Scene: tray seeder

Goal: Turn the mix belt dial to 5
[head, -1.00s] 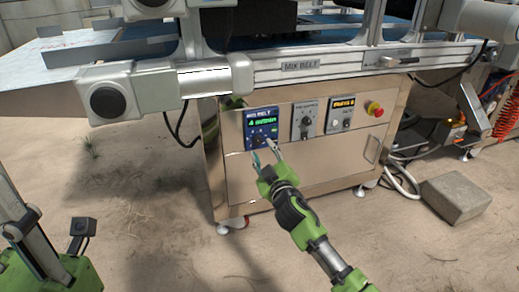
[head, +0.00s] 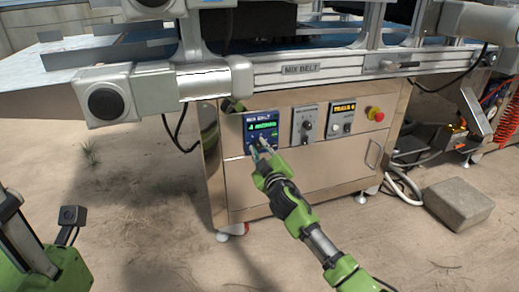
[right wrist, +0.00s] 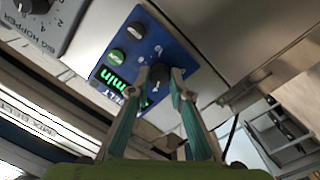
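The mix belt panel is a blue control box (head: 248,122) on the front of the steel cabinet, with a green lit display that seems to read 4. In the right wrist view the blue panel (right wrist: 182,50) shows close and turned. Its black dial (right wrist: 159,76) sits between my right fingertips, one on each side. My right gripper (head: 259,147) is at the lower part of the panel and hides the dial in the head view. Its fingers (right wrist: 160,78) are apart around the dial; contact is unclear.
Right of the panel are a grey dial box (head: 305,123), a box with an orange display (head: 341,116) and a red stop button (head: 375,113). The conveyor frame with a MIX BELT label (head: 301,68) overhangs above. A concrete block (head: 460,203) lies on the sandy ground.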

